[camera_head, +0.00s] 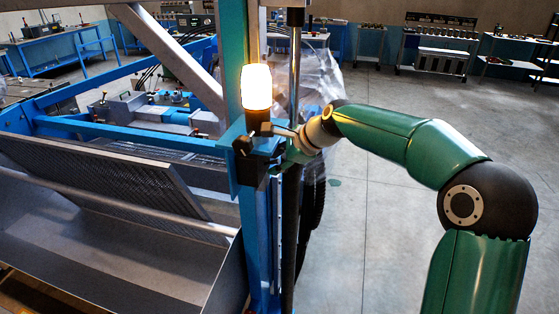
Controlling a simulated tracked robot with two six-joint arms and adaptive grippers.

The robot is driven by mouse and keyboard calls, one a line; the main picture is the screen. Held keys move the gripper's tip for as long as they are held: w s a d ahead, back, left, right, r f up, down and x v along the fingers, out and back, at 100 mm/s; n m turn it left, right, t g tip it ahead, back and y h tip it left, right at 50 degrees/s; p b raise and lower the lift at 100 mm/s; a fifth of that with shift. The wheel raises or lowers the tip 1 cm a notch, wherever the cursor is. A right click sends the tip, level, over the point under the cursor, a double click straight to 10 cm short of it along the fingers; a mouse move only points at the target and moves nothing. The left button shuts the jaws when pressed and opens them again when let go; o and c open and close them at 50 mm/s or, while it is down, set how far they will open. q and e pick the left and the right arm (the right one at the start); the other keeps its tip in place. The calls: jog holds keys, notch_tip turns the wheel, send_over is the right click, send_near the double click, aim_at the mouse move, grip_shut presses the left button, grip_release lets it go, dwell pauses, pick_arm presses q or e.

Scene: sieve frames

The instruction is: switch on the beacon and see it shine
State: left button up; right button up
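The beacon (257,85) stands upright on a blue bracket (233,170) on the machine's post and glows bright yellow-white above a dark base. My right gripper (255,138) reaches in from the right, just below the beacon's base. Its two dark fingertips look apart, with nothing seen held between them. A dark block (249,169) sits just under the fingertips; I cannot tell whether they touch it or the bracket. No separate switch can be made out. My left gripper is not in view.
A blue and green post (232,50) and a dark vertical rod (295,60) stand close to my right gripper. A sloping sieve frame (110,190) and a metal trough (90,240) lie to the left. Workbenches line the back; the floor (385,240) at right is clear.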

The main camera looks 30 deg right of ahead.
jog(key=shift+s+d+r, duration=0.1)
jog(key=shift+s, duration=0.05)
jog(key=v, duration=1.1)
jog(key=shift+s+r, duration=0.15)
jog(key=shift+r, duration=0.1)
